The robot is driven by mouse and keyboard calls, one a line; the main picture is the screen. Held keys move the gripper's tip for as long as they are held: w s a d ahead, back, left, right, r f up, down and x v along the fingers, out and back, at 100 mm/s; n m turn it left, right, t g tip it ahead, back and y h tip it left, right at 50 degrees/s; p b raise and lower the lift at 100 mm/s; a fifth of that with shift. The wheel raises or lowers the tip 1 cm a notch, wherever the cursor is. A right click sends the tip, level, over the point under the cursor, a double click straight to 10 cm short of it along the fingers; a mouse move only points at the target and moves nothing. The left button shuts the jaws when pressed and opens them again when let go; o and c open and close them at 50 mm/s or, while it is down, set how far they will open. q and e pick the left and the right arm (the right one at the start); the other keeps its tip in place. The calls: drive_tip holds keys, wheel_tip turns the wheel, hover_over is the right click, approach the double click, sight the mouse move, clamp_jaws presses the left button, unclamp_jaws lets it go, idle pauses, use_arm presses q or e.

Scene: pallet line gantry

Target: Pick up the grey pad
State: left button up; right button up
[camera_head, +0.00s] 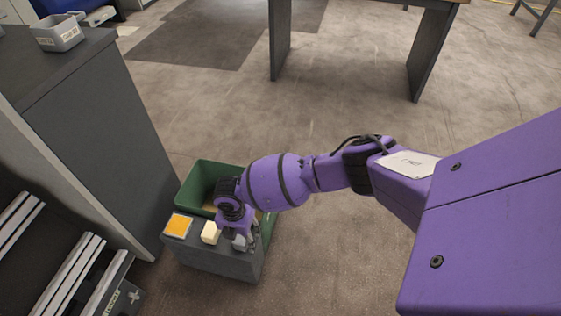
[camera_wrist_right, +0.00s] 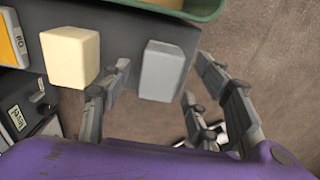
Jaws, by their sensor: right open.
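The grey pad (camera_head: 239,243) is a small light-grey block on top of a dark grey stand (camera_head: 215,262), near its right end. In the right wrist view the grey pad (camera_wrist_right: 162,70) appears between the fingertips of my right gripper (camera_wrist_right: 164,66), with a gap showing on each side. My right gripper (camera_head: 246,236) is open and holds nothing. It partly covers the pad in the head view. I cannot tell whether its fingertips are level with the pad or above it. My left gripper is in neither view.
A cream block (camera_head: 209,233) stands just left of the pad, close to one finger in the wrist view. A yellow-orange item (camera_head: 179,225) lies farther left. A green bin (camera_head: 194,186) stands behind the stand. A dark cabinet (camera_head: 90,110) stands at left.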

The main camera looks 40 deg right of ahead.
drive_tip(key=shift+w+f, duration=0.2)
drive_tip(key=shift+f, duration=0.8)
drive_tip(key=shift+r, duration=0.15)
drive_tip(key=c, duration=1.3)
drive_tip(key=shift+c, duration=0.3)
drive_tip(key=shift+r, duration=0.1)
drive_tip(key=shift+r, duration=0.6)
drive_tip(key=s+a+r+p, duration=0.7)
drive_tip(key=s+r, duration=0.4)
drive_tip(key=s, duration=0.1)
drive_tip(key=shift+a+r, duration=0.15)
drive_tip(key=shift+r, duration=0.15)
